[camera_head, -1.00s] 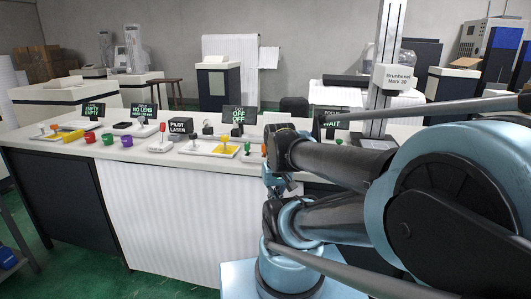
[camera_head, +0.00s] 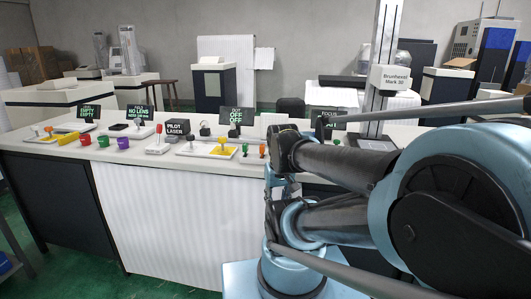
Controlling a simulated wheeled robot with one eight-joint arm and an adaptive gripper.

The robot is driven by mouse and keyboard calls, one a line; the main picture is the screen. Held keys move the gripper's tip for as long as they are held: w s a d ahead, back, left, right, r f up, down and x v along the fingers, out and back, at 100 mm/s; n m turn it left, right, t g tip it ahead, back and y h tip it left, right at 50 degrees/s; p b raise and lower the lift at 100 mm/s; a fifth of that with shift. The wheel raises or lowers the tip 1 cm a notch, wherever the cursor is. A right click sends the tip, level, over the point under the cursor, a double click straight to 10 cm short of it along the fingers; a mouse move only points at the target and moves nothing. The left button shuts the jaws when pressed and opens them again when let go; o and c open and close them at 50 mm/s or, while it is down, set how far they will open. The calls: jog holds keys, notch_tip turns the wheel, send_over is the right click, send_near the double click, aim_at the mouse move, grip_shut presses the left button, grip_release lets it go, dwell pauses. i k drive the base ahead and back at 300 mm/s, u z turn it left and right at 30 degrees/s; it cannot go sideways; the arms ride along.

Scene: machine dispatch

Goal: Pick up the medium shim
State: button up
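I cannot pick out the medium shim; the small parts on the white bench (camera_head: 200,172) are too small to tell apart. On it stand a red cup (camera_head: 86,139), a green cup (camera_head: 103,141) and a purple cup (camera_head: 123,143). A yellow part (camera_head: 225,151) lies on a pale tray right of the pilot laser box (camera_head: 178,128). My folded arm fills the right side, in front of the bench. Its end (camera_head: 277,183) seems to be near the bench's front edge, but the fingers cannot be made out.
A tall column labelled Brunhoest (camera_head: 391,77) rises at the right. My arm hides part of the bench's right side.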

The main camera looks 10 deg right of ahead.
aim_at(261, 148)
jog(key=z, duration=0.8)
jog(key=k, duration=0.6)
jog(key=z, duration=0.4)
